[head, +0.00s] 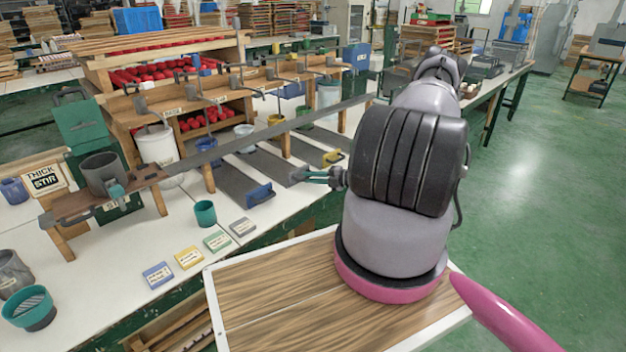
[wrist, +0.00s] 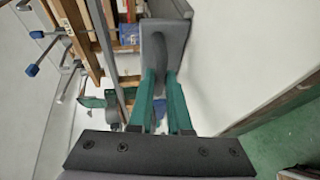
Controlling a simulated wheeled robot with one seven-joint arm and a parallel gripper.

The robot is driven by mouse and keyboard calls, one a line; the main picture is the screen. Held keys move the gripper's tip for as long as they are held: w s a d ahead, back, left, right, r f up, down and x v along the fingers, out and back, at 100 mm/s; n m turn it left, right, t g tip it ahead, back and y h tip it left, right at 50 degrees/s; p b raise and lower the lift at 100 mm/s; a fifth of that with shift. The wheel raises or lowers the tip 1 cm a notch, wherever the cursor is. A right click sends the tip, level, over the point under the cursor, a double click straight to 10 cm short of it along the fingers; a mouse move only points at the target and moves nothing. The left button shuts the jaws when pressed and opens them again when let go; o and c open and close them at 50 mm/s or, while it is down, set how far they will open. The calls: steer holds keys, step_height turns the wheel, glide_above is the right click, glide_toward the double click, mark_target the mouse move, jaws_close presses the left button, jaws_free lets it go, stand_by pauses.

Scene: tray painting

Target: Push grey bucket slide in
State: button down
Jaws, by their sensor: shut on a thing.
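Several flat dark slides lie on the white bench under a wooden rack. The grey bucket slide (head: 266,160) lies between the one with a blue handle (head: 259,193) and the one with a yellow handle (head: 333,158). My gripper (head: 304,175) has its teal fingers shut on the grey handle at the slide's near end. In the wrist view, my gripper (wrist: 159,80) points at the grey handle (wrist: 157,50), with a finger on each side of it. My arm stands close by and hides part of the bench to the right.
A long grey rail (head: 250,140) crosses above the slides.

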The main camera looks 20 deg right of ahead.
steer(key=c, duration=0.9)
jaws_free()
steer(key=shift+w, duration=0.2)
steer(key=shift+o, duration=0.2)
steer(key=v, duration=1)
steer(key=shift+s+d, duration=0.2)
steer(key=shift+s, duration=0.1)
steer(key=shift+r, duration=0.1)
